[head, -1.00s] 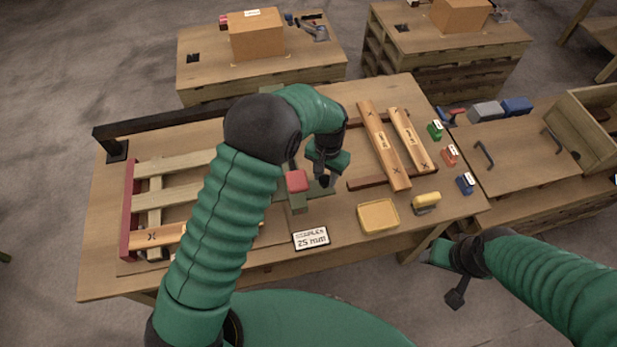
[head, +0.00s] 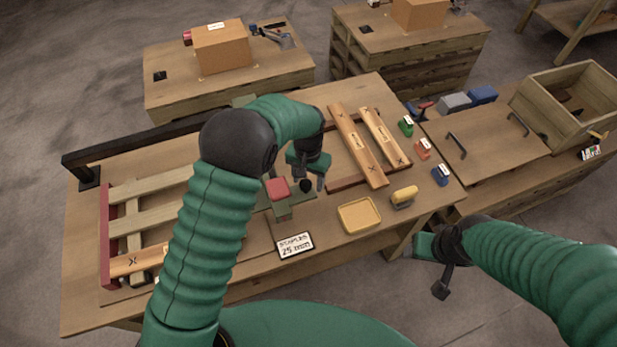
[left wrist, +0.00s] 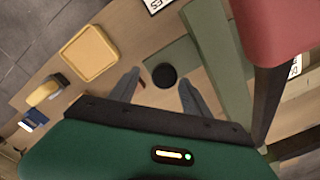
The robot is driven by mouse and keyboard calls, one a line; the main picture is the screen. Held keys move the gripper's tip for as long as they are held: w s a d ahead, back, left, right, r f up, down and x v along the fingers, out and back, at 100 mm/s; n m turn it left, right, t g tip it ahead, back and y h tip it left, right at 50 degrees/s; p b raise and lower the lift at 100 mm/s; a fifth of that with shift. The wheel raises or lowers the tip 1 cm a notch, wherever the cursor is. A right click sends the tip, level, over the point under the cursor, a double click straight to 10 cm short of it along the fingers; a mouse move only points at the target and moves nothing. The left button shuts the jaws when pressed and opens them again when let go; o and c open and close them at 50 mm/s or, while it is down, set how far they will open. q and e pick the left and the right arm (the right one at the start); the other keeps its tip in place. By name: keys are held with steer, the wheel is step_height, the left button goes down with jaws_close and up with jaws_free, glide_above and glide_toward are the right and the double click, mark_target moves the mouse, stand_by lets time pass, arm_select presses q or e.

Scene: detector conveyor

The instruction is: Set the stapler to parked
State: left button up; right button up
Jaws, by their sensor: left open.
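The stapler seems to be the green device with a red block on top (head: 278,188), standing at the middle of the bench. Beside it a green plate bears a round black knob (head: 305,186). My left gripper (head: 312,182) is over this plate, pointing down. In the left wrist view its two fingers are spread and empty, with the black knob (left wrist: 164,76) beyond and between the tips; contact cannot be told. The stapler's green bar (left wrist: 215,60) and red block (left wrist: 280,28) are at the right there. My right gripper (head: 432,250) is off the bench's front right; its jaws are unclear.
A "25 mm" staples sign (head: 294,245), a yellow tray (head: 360,215) and a yellow-topped item (head: 403,197) lie along the front. Marked planks (head: 357,145) lie behind right. A slatted wooden frame (head: 150,222) is at left. Small coloured blocks line the right edge.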

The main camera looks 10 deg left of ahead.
arm_select(q)
step_height(320, 180, up, 17)
steer(key=b, duration=0.1)
steer(key=shift+b, duration=0.35)
arm_select(e)
steer(key=shift+a+f, duration=0.1)
steer(key=shift+f, duration=0.75)
arm_select(q)
steer(key=shift+f, duration=0.15)
